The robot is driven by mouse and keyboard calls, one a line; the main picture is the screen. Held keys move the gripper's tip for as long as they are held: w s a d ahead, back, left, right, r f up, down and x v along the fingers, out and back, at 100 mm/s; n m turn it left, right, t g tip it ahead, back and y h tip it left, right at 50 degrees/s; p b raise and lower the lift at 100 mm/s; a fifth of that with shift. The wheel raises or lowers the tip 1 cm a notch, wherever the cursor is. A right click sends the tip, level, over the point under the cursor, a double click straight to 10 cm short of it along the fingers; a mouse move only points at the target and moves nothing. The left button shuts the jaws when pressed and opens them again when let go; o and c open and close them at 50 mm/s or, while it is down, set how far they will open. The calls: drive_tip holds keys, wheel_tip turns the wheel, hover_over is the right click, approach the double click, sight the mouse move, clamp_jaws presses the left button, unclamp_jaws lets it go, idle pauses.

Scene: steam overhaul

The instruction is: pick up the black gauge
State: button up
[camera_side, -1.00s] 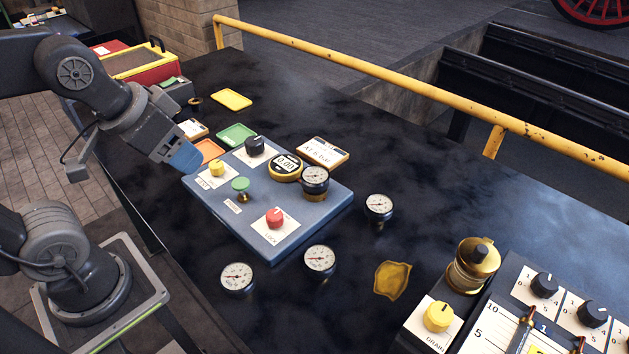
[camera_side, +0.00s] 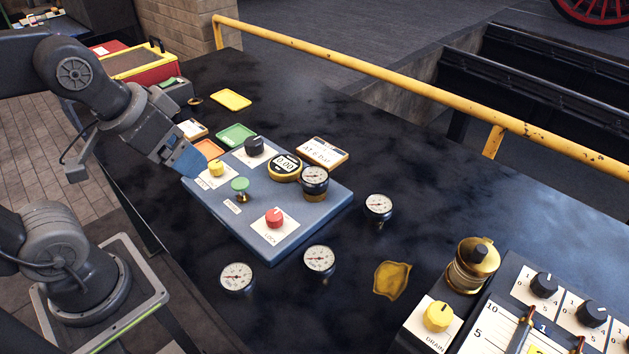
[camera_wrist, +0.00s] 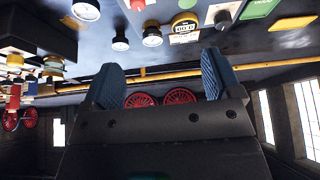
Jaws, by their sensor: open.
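Several round white-faced gauges are in view, and I cannot tell for sure which is the black one. A dark-rimmed gauge (camera_side: 378,206) stands on the bench right of the blue panel (camera_side: 300,222). Another dark-rimmed gauge (camera_side: 315,178) sits on a brass base on the panel. Two more, a front gauge (camera_side: 319,260) and a left front gauge (camera_side: 236,278), stand on the bench before the panel. My gripper (camera_side: 190,164) is over the panel's left corner, apart from all the gauges. In the wrist view my gripper (camera_wrist: 160,80) is open and empty between its blue fingers.
The panel carries a yellow knob (camera_side: 216,168), green button (camera_side: 240,185), red knob (camera_side: 274,216), black knob (camera_side: 254,146) and round display (camera_side: 285,166). A brass valve (camera_side: 472,266) stands at right. A yellow rail (camera_side: 400,104) runs along the back. Bench right of the panel is mostly clear.

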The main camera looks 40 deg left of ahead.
drive_tip(key=shift+o, duration=0.6)
drive_tip(key=m+g, duration=0.6)
drive_tip(key=m, duration=1.2)
hover_over(313, 174)
wheel_tip(313, 174, down, 6)
wheel_tip(313, 174, down, 14)
drive_tip(key=shift+r, duration=0.25)
drive_tip(key=c, duration=1.2)
